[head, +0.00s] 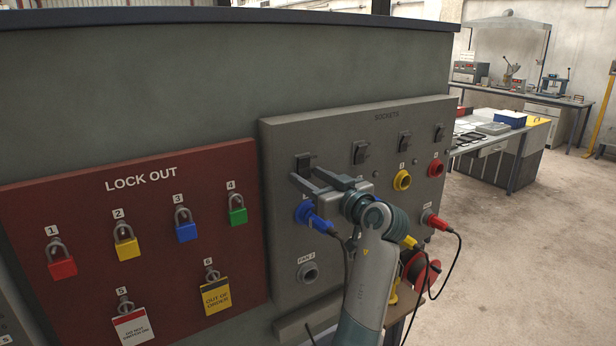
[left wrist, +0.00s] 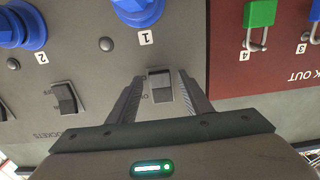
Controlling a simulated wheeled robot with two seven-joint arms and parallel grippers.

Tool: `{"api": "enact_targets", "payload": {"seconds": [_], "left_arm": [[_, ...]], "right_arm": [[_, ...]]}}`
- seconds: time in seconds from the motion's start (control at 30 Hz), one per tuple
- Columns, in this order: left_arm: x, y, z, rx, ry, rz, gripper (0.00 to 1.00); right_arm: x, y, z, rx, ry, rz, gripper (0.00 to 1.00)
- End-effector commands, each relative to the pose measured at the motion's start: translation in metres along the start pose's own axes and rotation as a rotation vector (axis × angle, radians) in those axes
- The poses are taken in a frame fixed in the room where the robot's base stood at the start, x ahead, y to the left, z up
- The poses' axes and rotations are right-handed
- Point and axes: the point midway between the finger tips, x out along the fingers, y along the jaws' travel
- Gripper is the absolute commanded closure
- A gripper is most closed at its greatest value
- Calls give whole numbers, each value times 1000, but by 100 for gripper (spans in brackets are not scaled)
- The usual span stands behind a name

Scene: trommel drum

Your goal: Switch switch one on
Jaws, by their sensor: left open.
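Switch one (left wrist: 160,85) is a dark rocker with a pale face, in line with the label 1 (left wrist: 146,38) in the left wrist view. It also shows in the head view (head: 306,161) at the left end of the switch row on the grey sockets panel (head: 330,132). My left gripper (head: 305,173) is open at the panel. In the left wrist view its fingers (left wrist: 161,76) stand on either side of the switch, with gaps. I cannot tell whether they touch the panel. The switch's on or off position is unclear. My right gripper is not in view.
More switches (head: 361,151) run to the right. A blue plug (head: 318,222) sits just below my gripper, its cable hanging down. A red lock-out board (head: 150,215) with several padlocks is at left. Open floor (head: 520,250) lies at right.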

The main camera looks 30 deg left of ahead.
Motion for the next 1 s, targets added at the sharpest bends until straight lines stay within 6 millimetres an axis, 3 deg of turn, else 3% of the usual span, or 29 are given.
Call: {"api": "enact_targets", "payload": {"seconds": [0.13,0.3,0.33,1.0], "left_arm": [[0,0,0,0,0,0,55],[0,0,0,0,0,0,93],[0,0,0,0,0,0,96],[-2,0,-6,0,-184,0,96]], "right_arm": [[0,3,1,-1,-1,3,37],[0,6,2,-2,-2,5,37],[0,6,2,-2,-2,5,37],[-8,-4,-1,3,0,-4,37]]}}
